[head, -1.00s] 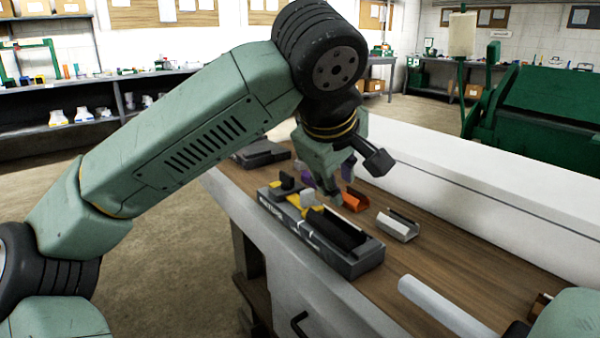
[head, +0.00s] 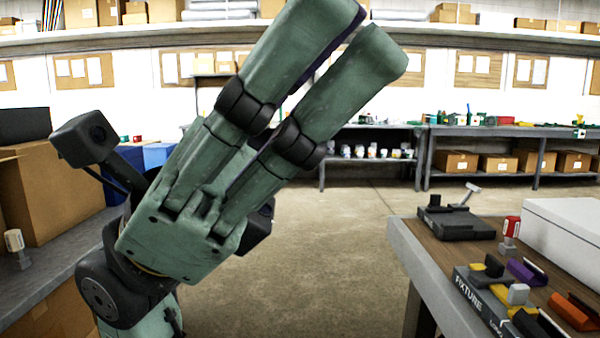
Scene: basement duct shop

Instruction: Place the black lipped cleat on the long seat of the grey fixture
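My gripper (head: 368,22) is large in the middle of the head view, raised and pointing up and right. A narrow gap shows between its two fingers, and I see nothing held in it. It is well away from the bench. The grey fixture (head: 478,302), with FIXTURE lettered on its side, lies on the bench at lower right, cut off by the frame. A black long piece (head: 537,326), which looks like the black lipped cleat, is at its near end on the long seat. Only part of it shows, so I cannot tell how well it is seated.
A purple piece (head: 527,272) and an orange piece (head: 572,312) lie beside the fixture on the wooden bench (head: 430,242). A dark block (head: 456,223) and a red-topped item (head: 510,232) stand farther back. A white box (head: 570,235) is at right. Cardboard boxes (head: 55,180) stand left. The floor between is clear.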

